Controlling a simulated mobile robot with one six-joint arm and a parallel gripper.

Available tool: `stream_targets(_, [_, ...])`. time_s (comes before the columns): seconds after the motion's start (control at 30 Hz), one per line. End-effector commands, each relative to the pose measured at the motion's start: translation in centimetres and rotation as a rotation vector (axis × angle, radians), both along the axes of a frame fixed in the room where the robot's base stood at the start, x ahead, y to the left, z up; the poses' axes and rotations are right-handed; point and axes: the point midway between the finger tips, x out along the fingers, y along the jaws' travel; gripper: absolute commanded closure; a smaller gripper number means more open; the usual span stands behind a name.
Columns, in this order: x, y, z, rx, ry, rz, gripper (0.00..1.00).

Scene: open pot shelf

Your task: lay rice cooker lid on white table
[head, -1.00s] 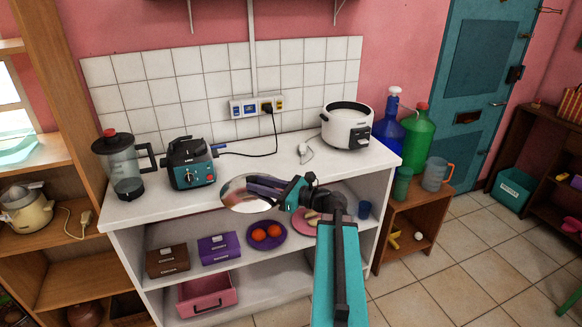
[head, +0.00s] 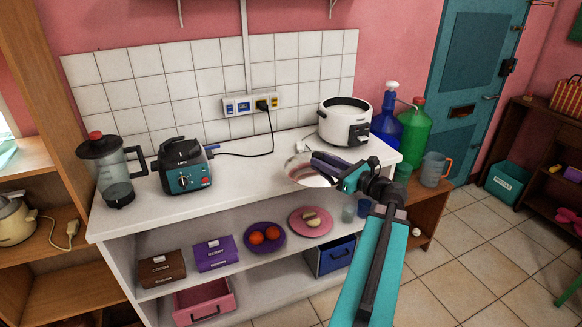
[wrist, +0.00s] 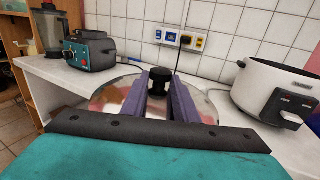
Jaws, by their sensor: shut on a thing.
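The rice cooker lid is a round glass disc (head: 300,172) with a black knob (wrist: 159,80). My gripper (head: 322,165) is shut on the lid by its knob, with the purple fingers either side of it in the wrist view. The lid is over the front part of the white table (head: 250,183), left of and in front of the rice cooker. I cannot tell whether it touches the top. The white rice cooker (head: 338,127) stands open at the table's back right; it also shows in the wrist view (wrist: 262,98).
A blender base (head: 183,170) and a jug (head: 112,165) stand at the table's left. A cable runs from the blender base to the wall socket. The tabletop between the blender base and the lid is clear. Bottles (head: 415,130) stand right of the table.

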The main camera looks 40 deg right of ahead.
Motion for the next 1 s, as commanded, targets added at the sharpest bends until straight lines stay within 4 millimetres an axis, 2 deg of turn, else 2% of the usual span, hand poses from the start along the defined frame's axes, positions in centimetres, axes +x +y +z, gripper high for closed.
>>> stream_targets(0.3, [0.1,0.0,0.1,0.0,-0.001,0.0,1.0])
stream_targets(0.47, [1.0,-0.4,0.0,0.0,-0.001,0.001,1.0])
stream_targets(1.0, [8.8,-2.7,-0.7,0.0,-0.001,0.002,1.0])
